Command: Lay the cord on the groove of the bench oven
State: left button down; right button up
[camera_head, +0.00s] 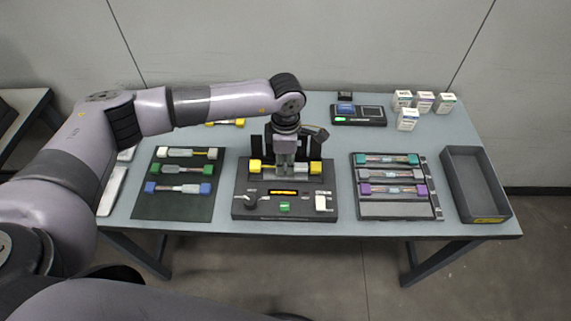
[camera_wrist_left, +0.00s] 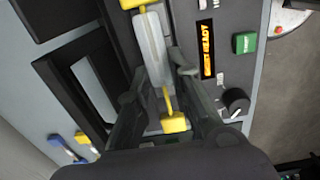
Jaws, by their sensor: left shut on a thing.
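The cord (camera_head: 256,166) has yellow blocks at both ends and a pale grey middle sleeve. It lies left to right over the rear part of the bench oven (camera_head: 242,204), a dark box with a lit yellow display. My left gripper (camera_head: 285,173) points down at the cord's middle and is shut on it. In the left wrist view the sleeve of the cord (camera_wrist_left: 151,45) shows between the fingers of my left gripper (camera_wrist_left: 160,92). The groove is hidden under the cord and fingers, so I cannot tell whether the cord touches it. My right gripper is not in view.
A dark mat (camera_head: 146,207) with several cords lies left of the oven. A tray (camera_head: 390,210) with several cords and an empty grey bin (camera_head: 462,172) stand to the right. A device (camera_head: 372,115) with a green light and small boxes (camera_head: 408,119) stand at the back.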

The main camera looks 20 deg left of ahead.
pick_arm(q)
notch_tip(320, 180, down, 2)
jog(key=shift+f, duration=0.2)
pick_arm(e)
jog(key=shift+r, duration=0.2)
pick_arm(q)
jog(key=shift+f, duration=0.25)
jog(key=c, duration=1.5)
grip_release()
jog(key=shift+o, duration=0.2)
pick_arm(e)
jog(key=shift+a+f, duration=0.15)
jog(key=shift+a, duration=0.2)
pick_arm(q)
jog(key=shift+r, duration=0.15)
